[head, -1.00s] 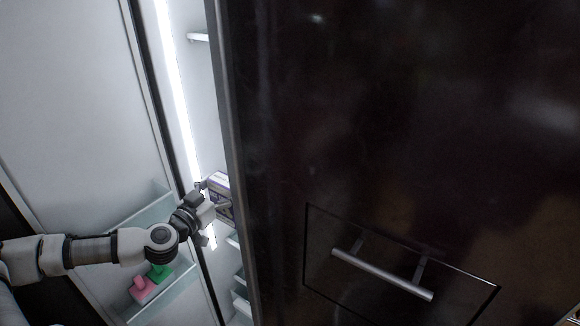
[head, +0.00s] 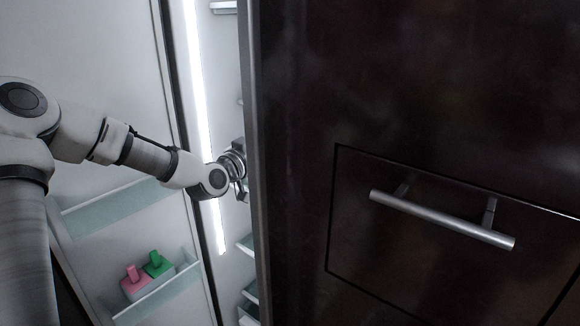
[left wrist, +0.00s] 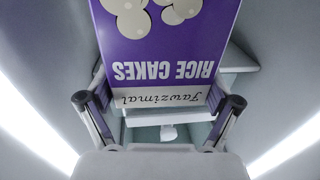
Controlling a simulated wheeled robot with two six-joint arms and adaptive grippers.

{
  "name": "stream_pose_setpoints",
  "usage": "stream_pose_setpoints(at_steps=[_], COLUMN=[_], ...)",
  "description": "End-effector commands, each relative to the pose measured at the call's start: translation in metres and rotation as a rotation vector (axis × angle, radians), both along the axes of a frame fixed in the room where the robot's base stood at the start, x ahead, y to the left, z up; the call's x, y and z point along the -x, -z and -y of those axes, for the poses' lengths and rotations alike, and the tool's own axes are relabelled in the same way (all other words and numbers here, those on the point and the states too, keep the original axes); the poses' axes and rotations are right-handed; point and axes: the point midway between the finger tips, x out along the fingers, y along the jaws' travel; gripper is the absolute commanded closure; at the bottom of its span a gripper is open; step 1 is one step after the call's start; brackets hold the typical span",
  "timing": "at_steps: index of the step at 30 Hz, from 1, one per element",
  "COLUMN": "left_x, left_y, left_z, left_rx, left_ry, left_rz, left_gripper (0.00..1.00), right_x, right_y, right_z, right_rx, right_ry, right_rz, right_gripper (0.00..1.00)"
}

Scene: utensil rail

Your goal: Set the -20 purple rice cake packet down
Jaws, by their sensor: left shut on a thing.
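The purple and white rice cake packet (left wrist: 165,45) fills the upper middle of the left wrist view, its lettering upside down. My left gripper (left wrist: 160,104) is shut on it, one finger at each side. In the head view my left gripper (head: 240,180) reaches inside the lit refrigerator, partly behind the dark door edge, and the packet is hidden there. Below the packet in the left wrist view is a pale shelf or bin edge (left wrist: 150,119). I cannot tell whether the packet touches it. My right gripper is not in view.
The dark door (head: 300,80) with a long metal handle (head: 440,218) stands close to the arm's right. Left, the open door has clear bins (head: 160,293) holding a pink bottle (head: 133,281) and a green bottle (head: 156,263). Shelf edges (head: 250,292) show below the gripper.

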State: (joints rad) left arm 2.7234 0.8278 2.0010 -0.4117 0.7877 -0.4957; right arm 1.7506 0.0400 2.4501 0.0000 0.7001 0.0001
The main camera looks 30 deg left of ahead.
Motion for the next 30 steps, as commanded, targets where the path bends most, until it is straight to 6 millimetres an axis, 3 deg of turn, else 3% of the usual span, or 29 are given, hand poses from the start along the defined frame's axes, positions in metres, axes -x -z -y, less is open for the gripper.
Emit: stream_pose_setpoints(at_steps=[3,10,22,30], left_x=[-0.034,-0.082,-0.080,-0.084], left_y=[-0.001,-0.002,0.061,0.069], left_z=[0.003,0.007,0.006,0.006], left_rx=[-0.010,-0.004,0.003,0.003], left_ry=[0.000,0.000,-0.001,-0.002], left_rz=[-0.001,0.001,-0.003,0.002], left_gripper=[0.80,0.80,0.80,0.80], right_x=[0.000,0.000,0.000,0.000], right_y=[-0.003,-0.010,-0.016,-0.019], right_z=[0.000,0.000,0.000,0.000], right_rx=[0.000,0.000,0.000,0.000], right_ry=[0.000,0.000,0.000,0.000], right_rz=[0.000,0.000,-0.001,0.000], right_gripper=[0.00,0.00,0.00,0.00])
